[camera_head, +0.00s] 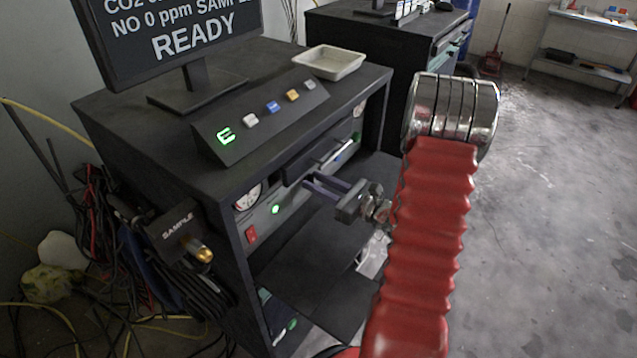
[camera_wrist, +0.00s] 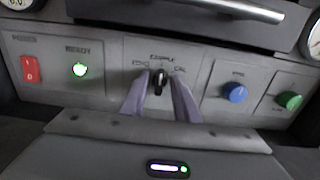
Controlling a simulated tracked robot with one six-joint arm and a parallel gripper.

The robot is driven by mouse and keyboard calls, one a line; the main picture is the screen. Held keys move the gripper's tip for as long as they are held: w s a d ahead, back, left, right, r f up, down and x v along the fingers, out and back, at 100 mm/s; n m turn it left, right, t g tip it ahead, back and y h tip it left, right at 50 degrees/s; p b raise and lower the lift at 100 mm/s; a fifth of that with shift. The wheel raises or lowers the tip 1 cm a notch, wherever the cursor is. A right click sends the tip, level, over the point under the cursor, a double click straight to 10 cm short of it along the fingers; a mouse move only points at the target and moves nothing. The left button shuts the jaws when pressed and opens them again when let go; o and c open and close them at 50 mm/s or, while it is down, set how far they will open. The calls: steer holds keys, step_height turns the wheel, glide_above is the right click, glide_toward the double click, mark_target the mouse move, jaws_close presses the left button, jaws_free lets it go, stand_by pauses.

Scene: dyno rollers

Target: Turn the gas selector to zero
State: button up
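The gas selector (camera_wrist: 158,80) is a small black knob on the grey front panel, in the middle of the wrist view. Its pointer looks roughly upright, toward the label SAMPLE above it; smaller labels sit at its left and right, the left one hard to read. My gripper (camera_wrist: 160,88) has one pale purple-grey finger on each side of the knob, with gaps visible between fingers and knob. It is open and straddles the knob. In the head view my gripper (camera_head: 318,188) reaches the cabinet front from the right, and the knob is hidden there.
The panel holds a red switch (camera_wrist: 32,72), a green lamp (camera_wrist: 80,70), a blue knob (camera_wrist: 235,92) and a green knob (camera_wrist: 289,100). A drawer handle (camera_wrist: 235,8) juts out above. The monitor (camera_head: 165,40) reads READY. A tray (camera_head: 328,62) lies on the cabinet (camera_head: 225,75).

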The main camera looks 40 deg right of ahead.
steer(key=shift+c, duration=0.7)
jaws_close()
steer(key=shift+n, duration=0.5)
steer(key=n, duration=0.4)
steer(key=shift+a, duration=0.1)
steer(key=n, duration=0.4)
steer(key=shift+a+f+n, duration=0.15)
steer(key=shift+n, duration=0.25)
steer(key=shift+o, duration=0.7)
jaws_free()
